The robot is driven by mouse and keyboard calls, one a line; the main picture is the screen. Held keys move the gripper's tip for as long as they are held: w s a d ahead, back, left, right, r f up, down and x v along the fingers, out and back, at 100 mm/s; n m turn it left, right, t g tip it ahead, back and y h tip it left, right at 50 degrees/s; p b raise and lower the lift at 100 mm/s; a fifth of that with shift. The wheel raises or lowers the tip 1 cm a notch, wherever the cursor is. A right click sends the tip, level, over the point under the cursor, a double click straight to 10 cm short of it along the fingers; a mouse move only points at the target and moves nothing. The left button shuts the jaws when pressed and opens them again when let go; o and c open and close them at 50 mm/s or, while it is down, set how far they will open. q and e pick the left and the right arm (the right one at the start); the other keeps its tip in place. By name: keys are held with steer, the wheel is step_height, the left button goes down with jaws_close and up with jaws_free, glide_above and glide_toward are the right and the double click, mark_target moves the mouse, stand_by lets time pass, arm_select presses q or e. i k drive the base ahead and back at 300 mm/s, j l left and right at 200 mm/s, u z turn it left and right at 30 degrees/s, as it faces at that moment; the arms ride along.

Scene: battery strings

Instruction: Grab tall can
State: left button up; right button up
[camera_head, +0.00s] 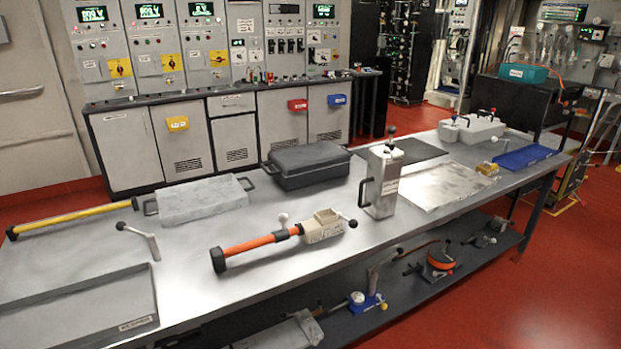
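A tall, light-grey metal can (381,184) stands upright on the steel workbench (330,250), right of the bench's middle. It has a dark knob on a short stem on top, a label on its side and a dark handle on its left side. Nothing touches it from above. Neither of my grippers shows in the head view.
A dark case (306,167) and a grey case (203,199) stand left of the can. An orange-handled tool (262,243) lies in front. A pale panel (445,186) and a blue tray (524,157) lie to the right. Tools fill the lower shelf (410,285).

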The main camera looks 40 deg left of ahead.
mark_target(382, 181)
steer(key=u, duration=0.85)
